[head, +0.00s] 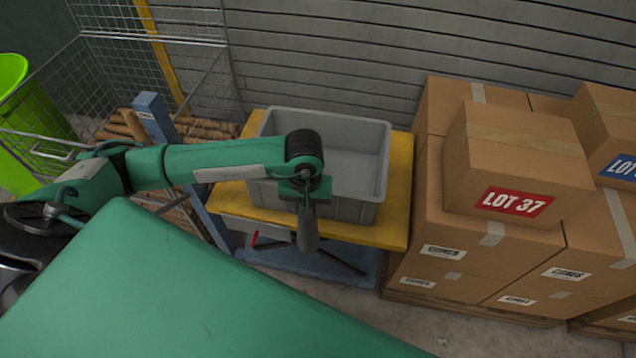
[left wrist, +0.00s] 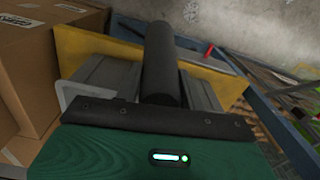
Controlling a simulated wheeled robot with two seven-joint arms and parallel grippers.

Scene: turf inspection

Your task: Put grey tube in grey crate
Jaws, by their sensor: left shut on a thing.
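The grey crate (head: 352,209) stands upright on a yellow-topped lift table (head: 398,190), and its visible inside looks empty. My left gripper (head: 306,198) is shut on the dark grey tube (head: 308,236), which hangs down roughly upright below it. In the head view the tube overlaps the crate's near wall and the table's front edge. In the left wrist view the tube (left wrist: 160,60) sticks out past the dark gripper edge, with parts of the grey crate (left wrist: 98,78) on both sides. The fingertips are hidden there. My right gripper is not in view.
Stacked cardboard boxes (head: 520,165) on a pallet stand close to the table's right. A wire cage (head: 150,60) with brown rolls and a blue post (head: 160,125) are at the left. A slatted wall (head: 340,60) is behind.

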